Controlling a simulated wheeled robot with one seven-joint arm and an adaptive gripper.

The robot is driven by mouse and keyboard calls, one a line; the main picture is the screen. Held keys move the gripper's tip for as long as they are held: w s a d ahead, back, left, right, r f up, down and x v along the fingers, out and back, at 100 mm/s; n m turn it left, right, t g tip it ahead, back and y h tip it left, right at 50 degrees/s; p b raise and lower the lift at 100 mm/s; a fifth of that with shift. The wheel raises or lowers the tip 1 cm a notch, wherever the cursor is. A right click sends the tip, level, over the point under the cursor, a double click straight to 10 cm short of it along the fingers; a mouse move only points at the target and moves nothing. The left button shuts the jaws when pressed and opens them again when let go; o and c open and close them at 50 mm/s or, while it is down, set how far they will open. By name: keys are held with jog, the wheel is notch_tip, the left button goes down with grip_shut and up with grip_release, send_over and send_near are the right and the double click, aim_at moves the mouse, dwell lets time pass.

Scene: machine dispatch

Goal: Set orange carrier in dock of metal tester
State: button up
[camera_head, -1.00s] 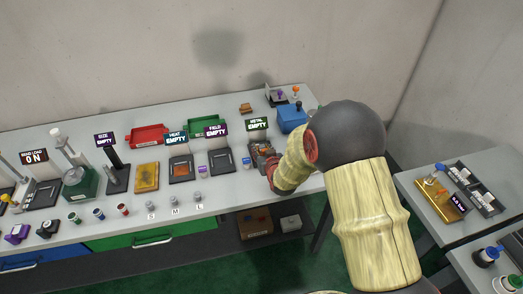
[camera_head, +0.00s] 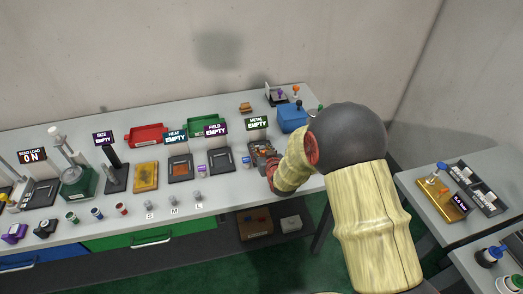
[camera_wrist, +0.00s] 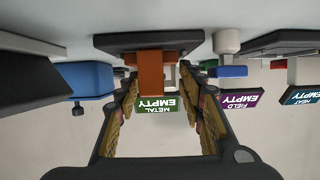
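The metal tester's sign (camera_head: 256,123) reads EMPTY; it shows upside down in the wrist view (camera_wrist: 157,103). The tester's dark dock plate (camera_wrist: 112,42) is at the top of the inverted wrist view. The orange carrier (camera_wrist: 151,76) is at this plate and between my fingers; whether it is fully seated I cannot tell. My gripper (camera_wrist: 160,78) is open around the carrier, with a visible gap on the right side. In the head view my gripper (camera_head: 264,153) is at the metal tester and hides most of the dock and carrier.
The field tester (camera_head: 220,160) and heat tester (camera_head: 181,169) stand to the left. A blue box (camera_head: 292,118) stands close behind on the right. Red (camera_head: 147,135) and green (camera_head: 202,126) trays lie at the back. A white-and-blue piece (camera_wrist: 229,50) is close beside the dock.

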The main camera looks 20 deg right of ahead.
jog(key=shift+o, duration=1.1)
jog(key=shift+r+p, duration=0.45)
jog(key=shift+p, duration=0.05)
jog(key=s+r+g+p, duration=0.2)
jog(key=s+r+g, duration=0.2)
jog(key=s+r, duration=1.5)
jog(key=s+r+g, duration=0.2)
jog(key=s+r, duration=0.1)
jog(key=s, duration=0.8)
jog(key=s+r+g, duration=0.1)
jog(key=s+r, duration=0.1)
jog(key=s, duration=0.9)
jog(key=shift+r+g, duration=0.4)
jog(key=shift+w, duration=0.1)
jog(key=c, duration=0.3)
